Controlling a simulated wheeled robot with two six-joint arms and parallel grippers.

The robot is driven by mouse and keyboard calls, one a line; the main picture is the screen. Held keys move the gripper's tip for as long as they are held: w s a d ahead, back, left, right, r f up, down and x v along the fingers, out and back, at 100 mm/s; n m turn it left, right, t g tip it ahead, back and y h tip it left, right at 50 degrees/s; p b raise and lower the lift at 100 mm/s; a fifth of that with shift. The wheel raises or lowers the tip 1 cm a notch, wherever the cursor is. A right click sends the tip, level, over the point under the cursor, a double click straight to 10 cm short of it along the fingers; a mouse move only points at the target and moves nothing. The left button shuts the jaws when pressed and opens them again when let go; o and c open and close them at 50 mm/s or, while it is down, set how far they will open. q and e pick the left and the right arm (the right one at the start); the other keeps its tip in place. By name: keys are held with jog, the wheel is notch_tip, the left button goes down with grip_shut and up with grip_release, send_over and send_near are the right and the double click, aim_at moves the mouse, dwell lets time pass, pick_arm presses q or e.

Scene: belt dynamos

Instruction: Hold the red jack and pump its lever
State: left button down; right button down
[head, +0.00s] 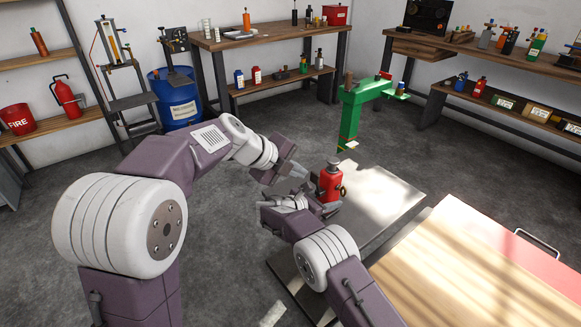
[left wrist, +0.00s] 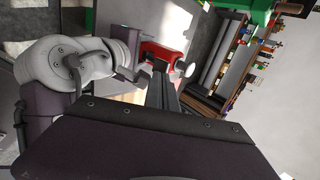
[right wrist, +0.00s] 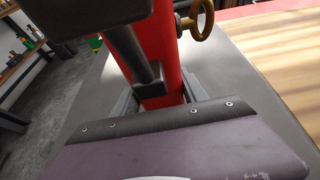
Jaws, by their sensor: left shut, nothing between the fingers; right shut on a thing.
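The red jack (head: 331,184) stands upright on a grey metal plate in the head view, with a brass handwheel on its right side. My right gripper (head: 312,202) is shut on the jack's body from the near left. The right wrist view shows the red body (right wrist: 168,55) close up, with the brass handwheel (right wrist: 202,20) beside it. My left gripper (head: 303,172) is shut and empty, just left of the jack's upper part. In the left wrist view its fingers (left wrist: 162,88) point toward the red jack (left wrist: 160,52). I cannot clearly make out the lever.
The grey plate (head: 378,197) has bare room right of the jack. A wood-topped table with a red edge (head: 480,255) lies at the front right. A green stand (head: 350,115) rises behind. A blue barrel (head: 178,102) and loaded shelves line the walls.

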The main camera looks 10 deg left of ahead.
aim_at(314, 178)
pick_arm(q)
jog(key=shift+x, duration=1.85)
